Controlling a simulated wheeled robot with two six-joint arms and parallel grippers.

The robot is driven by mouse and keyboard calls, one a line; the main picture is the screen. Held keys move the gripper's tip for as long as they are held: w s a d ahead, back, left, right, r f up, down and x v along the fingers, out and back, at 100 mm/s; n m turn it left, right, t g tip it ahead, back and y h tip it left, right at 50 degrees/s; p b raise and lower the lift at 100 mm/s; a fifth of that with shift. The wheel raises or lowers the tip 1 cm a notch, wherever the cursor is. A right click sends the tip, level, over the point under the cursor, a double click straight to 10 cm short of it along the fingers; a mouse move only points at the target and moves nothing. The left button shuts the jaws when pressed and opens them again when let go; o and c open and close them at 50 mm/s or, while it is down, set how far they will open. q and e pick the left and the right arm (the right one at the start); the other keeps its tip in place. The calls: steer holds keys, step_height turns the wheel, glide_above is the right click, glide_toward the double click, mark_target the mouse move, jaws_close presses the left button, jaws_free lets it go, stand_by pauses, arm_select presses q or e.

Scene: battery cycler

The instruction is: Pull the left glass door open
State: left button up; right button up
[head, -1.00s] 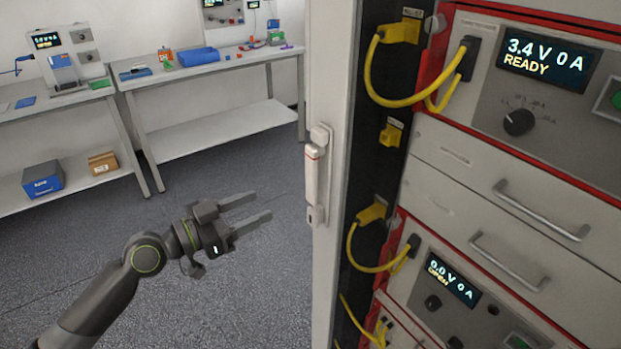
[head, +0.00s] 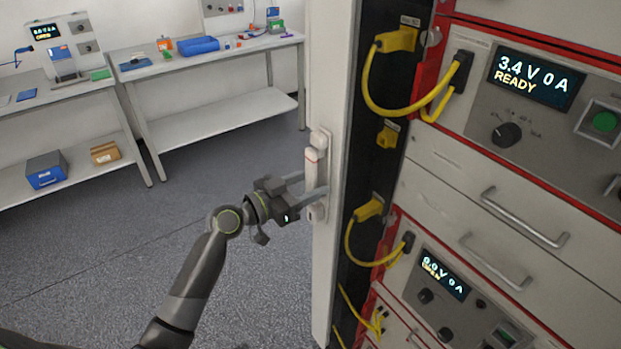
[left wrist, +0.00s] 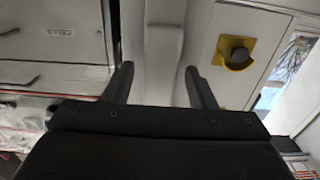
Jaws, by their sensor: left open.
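The door handle (head: 312,172) is a pale upright bar with a red mark on the white door frame (head: 334,90). The frame stands upright at the left edge of the cycler rack; I cannot make out its glass. My left gripper (head: 310,188) is at the handle's lower half with its fingers level and parted. In the left wrist view, the pale handle bar (left wrist: 163,42) runs between the two parted fingertips (left wrist: 160,72), with gaps showing on both sides. Whether a finger touches it is unclear. My right gripper is not in view.
The rack front (head: 450,170) with drawers, displays and yellow cables (head: 366,95) is at the right of the frame. Benches (head: 215,70) with small gear stand along the back wall. The floor (head: 100,240) left of the rack is clear.

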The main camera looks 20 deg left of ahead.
arm_select(q)
steer(key=shift+w+d, duration=0.2)
steer(key=shift+w, duration=0.05)
steer(key=shift+c, duration=0.4)
jaws_close()
steer(key=shift+w, duration=0.1)
